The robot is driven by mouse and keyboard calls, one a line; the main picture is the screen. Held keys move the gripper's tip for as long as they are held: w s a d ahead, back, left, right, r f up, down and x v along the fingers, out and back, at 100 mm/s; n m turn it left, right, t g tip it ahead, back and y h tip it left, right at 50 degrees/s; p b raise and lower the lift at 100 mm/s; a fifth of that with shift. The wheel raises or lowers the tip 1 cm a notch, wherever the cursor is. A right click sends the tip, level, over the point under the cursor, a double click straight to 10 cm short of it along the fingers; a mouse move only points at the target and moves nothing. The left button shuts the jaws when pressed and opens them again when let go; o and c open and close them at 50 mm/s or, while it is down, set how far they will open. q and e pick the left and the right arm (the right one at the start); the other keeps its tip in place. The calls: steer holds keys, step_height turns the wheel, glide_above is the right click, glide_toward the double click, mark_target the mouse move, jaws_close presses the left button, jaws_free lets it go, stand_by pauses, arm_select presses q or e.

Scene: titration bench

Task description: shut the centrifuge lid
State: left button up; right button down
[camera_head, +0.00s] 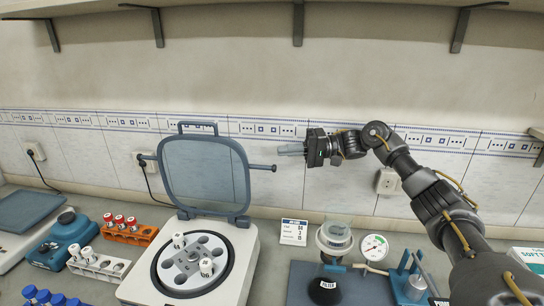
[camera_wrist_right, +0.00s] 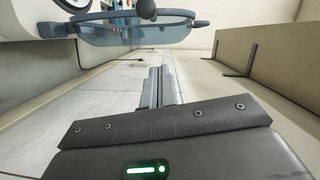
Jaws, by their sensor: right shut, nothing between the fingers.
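The centrifuge (camera_head: 240,262) stands on the bench left of the middle in the head view. Its blue-tinted see-through lid (camera_head: 204,172) is open, standing upright at the back, with a handle on top and a knobbed peg on each side. The rotor (camera_head: 190,264) is uncovered and holds two white-capped tubes. My right gripper (camera_head: 292,149) is shut and empty, in the air to the right of the lid, its tips pointing left and apart from the right peg. In the right wrist view the shut fingers (camera_wrist_right: 159,88) point toward the lid (camera_wrist_right: 130,32). My left gripper is not in view.
Orange (camera_head: 130,234) and white (camera_head: 100,264) tube racks stand left of the centrifuge. A small card (camera_head: 294,232), a glass-topped vessel (camera_head: 334,238), a dial gauge (camera_head: 374,247) and a blue mat (camera_head: 360,288) lie to its right. A shelf with brackets (camera_head: 298,24) runs above. The air before the wall is clear.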

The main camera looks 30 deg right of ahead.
mark_target(250, 163)
steer(key=a+p, duration=0.1)
steer(key=a, duration=0.1)
steer(key=s+a+p, duration=0.1)
steer(key=a, duration=0.1)
steer(key=a+f+p, duration=0.1)
steer(key=shift+s+a, duration=0.4)
